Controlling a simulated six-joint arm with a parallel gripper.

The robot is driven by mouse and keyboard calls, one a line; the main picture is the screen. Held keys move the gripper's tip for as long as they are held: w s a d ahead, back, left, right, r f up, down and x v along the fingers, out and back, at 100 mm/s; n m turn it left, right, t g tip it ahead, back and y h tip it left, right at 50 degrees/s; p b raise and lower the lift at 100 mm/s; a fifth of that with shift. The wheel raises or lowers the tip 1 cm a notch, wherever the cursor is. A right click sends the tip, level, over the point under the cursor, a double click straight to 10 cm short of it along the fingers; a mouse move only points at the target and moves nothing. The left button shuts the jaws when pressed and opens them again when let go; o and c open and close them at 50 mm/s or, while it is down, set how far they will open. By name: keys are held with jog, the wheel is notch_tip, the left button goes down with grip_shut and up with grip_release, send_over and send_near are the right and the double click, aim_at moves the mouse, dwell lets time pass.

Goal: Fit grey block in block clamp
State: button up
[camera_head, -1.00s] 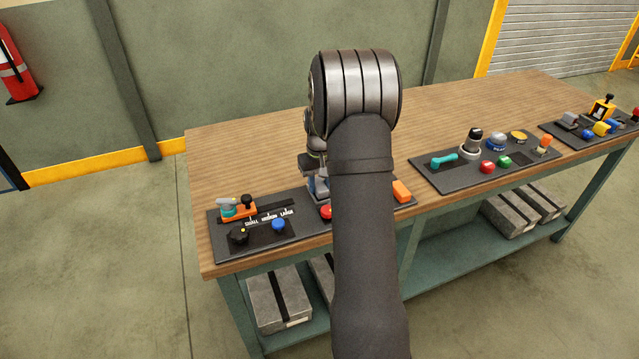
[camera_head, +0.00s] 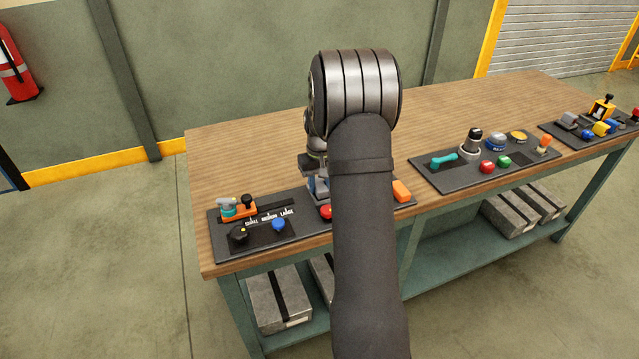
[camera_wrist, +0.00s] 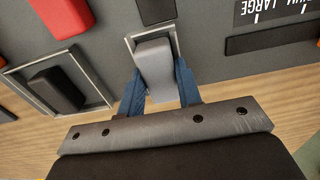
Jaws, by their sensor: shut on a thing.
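The grey block (camera_wrist: 155,62) shows in the wrist view at upper centre, between the blue fingers of my gripper (camera_wrist: 158,84). My gripper is shut on its sides. The block's far end lies within the outline of a thin silver frame (camera_wrist: 129,43) on the dark panel, which looks like the block clamp. I cannot tell how deep the block sits in it. In the head view my gripper (camera_head: 318,187) is low over the left panel, mostly hidden by my own arm, and the block cannot be made out there.
The left panel (camera_head: 270,243) also carries a red button (camera_head: 326,212) and a blue button (camera_head: 278,224). The wooden tabletop (camera_head: 250,150) behind is clear.

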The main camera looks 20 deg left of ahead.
jog(key=shift+s+d+f, duration=0.15)
jog(key=shift+f, duration=0.45)
jog(key=shift+s+d+f, duration=0.1)
jog(key=shift+f, duration=0.45)
jog(key=o, duration=0.9)
jog(key=shift+c, duration=0.9)
jog(key=shift+w+a+r, duration=0.1)
jog(key=shift+w+r, duration=0.05)
jog(key=shift+r, duration=0.7)
jog(key=shift+o, duration=1.1)
jog(key=shift+r, duration=0.2)
jog(key=shift+a+r, duration=0.1)
jog(key=shift+r, duration=2.5)
jog(key=shift+w, duration=0.1)
jog(key=shift+f, duration=3.1)
